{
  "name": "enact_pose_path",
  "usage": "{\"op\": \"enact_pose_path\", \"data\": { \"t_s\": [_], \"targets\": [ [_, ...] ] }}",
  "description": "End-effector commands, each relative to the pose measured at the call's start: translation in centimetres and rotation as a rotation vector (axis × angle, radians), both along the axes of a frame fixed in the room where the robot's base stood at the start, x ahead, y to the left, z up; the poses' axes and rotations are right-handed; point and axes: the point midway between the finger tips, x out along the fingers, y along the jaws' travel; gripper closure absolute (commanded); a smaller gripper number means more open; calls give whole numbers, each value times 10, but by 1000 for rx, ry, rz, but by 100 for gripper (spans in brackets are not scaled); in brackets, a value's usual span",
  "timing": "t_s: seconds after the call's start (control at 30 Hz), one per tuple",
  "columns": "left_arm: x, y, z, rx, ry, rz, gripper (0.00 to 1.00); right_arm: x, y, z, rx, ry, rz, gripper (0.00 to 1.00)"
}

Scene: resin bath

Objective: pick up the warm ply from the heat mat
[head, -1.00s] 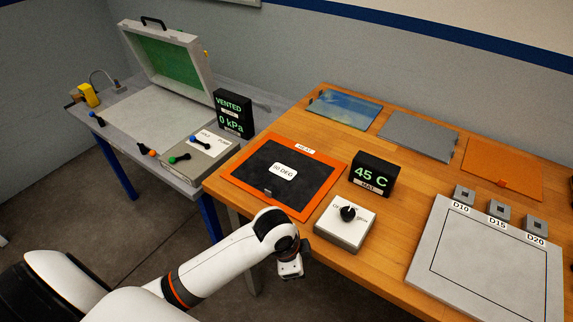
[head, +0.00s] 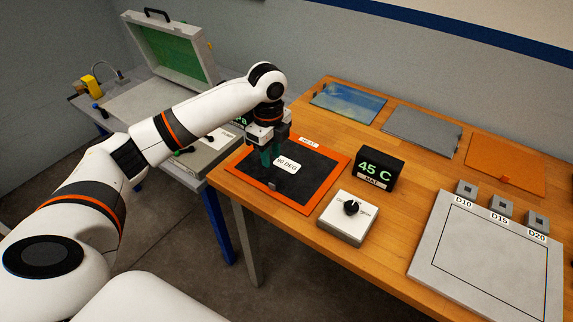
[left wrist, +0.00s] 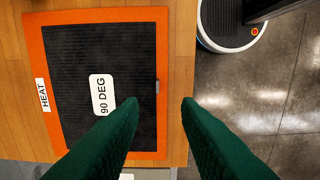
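The warm ply is a dark ribbed square sheet (head: 300,185) with a white "90 DEG" label and a small grey tab (head: 272,184) on its near edge. It lies on the orange-bordered heat mat (head: 333,180). In the left wrist view the ply (left wrist: 120,50) fills the left half, with the tab (left wrist: 157,87) at its right edge. My left gripper (head: 270,160) is open and empty, its green fingers pointing down over the mat. In the left wrist view its fingertips (left wrist: 161,103) are apart on either side of the tab's line. The right gripper is not in view.
The display (head: 377,170) reads 45 C and stands right of the mat, behind a dial box (head: 347,218). Blue (head: 347,103), grey (head: 420,133) and orange (head: 505,164) sheets lie along the back. A grey plate (head: 485,255) is at right. The open-lidded case (head: 170,50) stands at left.

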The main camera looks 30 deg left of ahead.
Motion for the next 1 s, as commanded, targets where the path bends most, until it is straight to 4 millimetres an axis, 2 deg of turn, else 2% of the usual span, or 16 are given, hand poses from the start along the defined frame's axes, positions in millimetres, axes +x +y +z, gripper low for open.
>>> {"op": "enact_pose_path", "data": {
  "t_s": [0.2, 0.53, 0.7, 0.83, 1.0],
  "targets": [
    [-1, 0, -39, 0, 6, 2, 70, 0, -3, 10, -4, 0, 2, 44],
    [1, -1, -68, 0, 3, 1, 70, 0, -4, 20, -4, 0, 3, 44],
    [3, -1, -96, 0, 3, 2, 70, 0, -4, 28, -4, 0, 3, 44],
    [3, -1, -108, 1, 0, 1, 70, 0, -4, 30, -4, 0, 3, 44],
    [3, -1, -110, 1, -1, 0, 70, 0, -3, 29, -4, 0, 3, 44]
  ]
}}
